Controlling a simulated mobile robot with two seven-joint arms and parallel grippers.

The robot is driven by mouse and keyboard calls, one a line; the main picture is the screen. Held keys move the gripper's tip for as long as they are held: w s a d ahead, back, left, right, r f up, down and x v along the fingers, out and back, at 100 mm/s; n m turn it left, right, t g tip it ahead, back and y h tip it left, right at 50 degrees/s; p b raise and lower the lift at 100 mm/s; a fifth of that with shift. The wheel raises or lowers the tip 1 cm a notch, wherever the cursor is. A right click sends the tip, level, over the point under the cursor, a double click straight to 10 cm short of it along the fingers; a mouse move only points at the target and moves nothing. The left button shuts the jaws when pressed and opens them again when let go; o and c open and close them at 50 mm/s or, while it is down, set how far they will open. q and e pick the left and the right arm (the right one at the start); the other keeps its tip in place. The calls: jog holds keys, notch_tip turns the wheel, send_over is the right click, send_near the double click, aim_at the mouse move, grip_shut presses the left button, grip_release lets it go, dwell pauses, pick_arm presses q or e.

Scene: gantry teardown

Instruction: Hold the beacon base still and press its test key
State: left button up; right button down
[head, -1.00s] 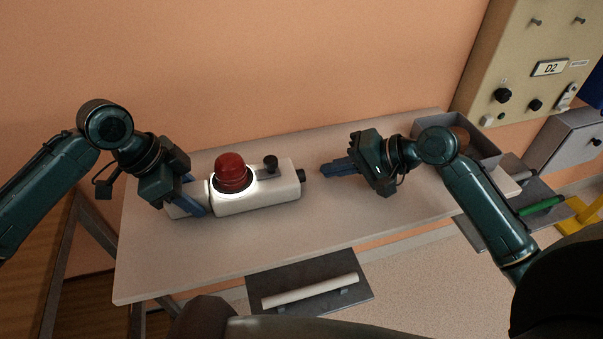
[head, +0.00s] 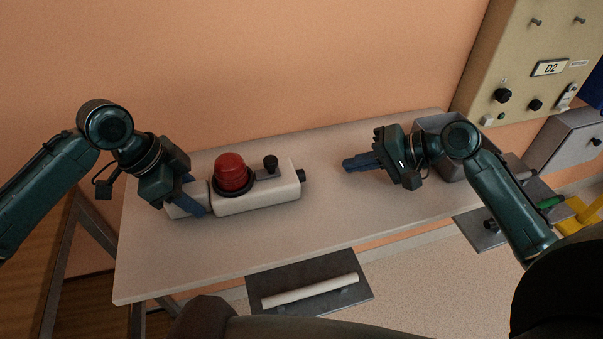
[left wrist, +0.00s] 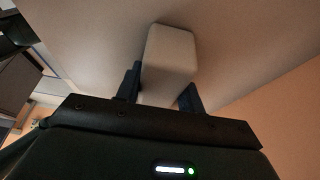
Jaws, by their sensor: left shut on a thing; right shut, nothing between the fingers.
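The beacon base (head: 272,195) is a white block lying on the table, with a red dome (head: 231,173) on a dark ring and a black knob (head: 270,162) on top. A black key or button (head: 301,176) sticks out of its right end. My left gripper (head: 193,196) is shut on the narrower left end of the base, which also shows between the fingers in the left wrist view (left wrist: 168,62). My right gripper (head: 346,165) is shut and empty, to the right of the black end key and apart from it. The dome looks unlit.
The table (head: 300,240) is clear in front of the base. A grey open bin (head: 432,123) stands at the table's right end, partly behind my right arm. A beige panel (head: 530,60) marked D2 is on the right. A dark tray with a white bar (head: 310,291) is at the front.

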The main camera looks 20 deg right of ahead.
pick_arm(q)
jog(key=o, duration=1.2)
